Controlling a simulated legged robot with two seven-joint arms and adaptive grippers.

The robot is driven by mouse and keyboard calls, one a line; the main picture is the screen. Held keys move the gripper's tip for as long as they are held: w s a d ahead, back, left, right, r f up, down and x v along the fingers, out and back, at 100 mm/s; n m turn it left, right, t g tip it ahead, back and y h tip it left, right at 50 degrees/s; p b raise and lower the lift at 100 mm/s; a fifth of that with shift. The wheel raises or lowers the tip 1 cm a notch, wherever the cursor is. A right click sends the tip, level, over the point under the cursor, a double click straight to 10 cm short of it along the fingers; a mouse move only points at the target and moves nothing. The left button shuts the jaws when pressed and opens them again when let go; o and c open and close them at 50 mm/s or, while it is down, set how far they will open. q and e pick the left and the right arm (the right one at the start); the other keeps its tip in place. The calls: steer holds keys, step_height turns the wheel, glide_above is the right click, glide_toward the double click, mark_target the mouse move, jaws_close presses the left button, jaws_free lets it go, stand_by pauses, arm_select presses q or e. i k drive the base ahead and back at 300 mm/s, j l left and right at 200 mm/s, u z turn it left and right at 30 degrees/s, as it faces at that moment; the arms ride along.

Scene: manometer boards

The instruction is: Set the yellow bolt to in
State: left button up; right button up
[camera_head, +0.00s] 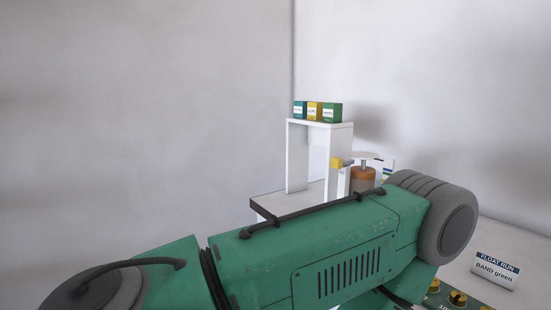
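A small yellow block (337,162), which looks like the yellow bolt's knob, sits at the right post of a white frame (297,157). A short grey part joins it on its right. I cannot tell from here whether the bolt is in or out. My green arm crosses the foreground from the lower left and hides what lies below and behind it. Neither of my grippers shows in the view.

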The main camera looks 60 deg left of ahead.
mark_target(336, 163)
steer(key=u, duration=1.6)
